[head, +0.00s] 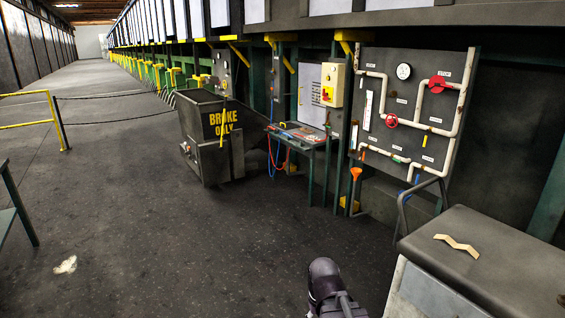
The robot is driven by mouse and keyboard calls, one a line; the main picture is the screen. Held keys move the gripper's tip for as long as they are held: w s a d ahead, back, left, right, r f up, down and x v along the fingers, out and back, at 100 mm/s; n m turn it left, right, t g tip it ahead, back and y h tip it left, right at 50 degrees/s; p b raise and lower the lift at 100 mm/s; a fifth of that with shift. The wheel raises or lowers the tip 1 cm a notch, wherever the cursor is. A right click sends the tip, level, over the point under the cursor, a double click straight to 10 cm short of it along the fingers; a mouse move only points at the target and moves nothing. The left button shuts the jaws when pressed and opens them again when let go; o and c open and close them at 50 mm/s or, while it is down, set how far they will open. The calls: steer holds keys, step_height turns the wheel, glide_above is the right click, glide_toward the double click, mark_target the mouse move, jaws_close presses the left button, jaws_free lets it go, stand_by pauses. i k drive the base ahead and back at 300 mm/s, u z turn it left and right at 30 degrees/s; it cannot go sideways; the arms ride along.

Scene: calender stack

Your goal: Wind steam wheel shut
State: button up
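A small red handwheel (391,120) sits on white pipework on a dark upright panel (459,60) at the right. It looks like the steam wheel, but the small white labels near it are too small to read. Whether its valve is open or shut cannot be told. A larger red fitting (437,84) is on the pipe at the upper right of the panel. Part of my dark arm shows at the bottom centre, well short of the panel. My gripper is not in view, so nothing shows it touching the wheel.
A grey bin marked "BROKE ONLY" (208,145) and a small table (318,139) stand left of the panel. A grey chest (505,262) with a bent tan strip (456,245) blocks the lower right. Dark floor (215,250) is open before the panel and leftward.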

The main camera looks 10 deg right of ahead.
mark_target(390, 121)
steer(key=z, duration=0.05)
steer(key=i, duration=1.7)
steer(key=z, duration=0.25)
steer(key=i, duration=2.2)
steer(key=z, duration=0.15)
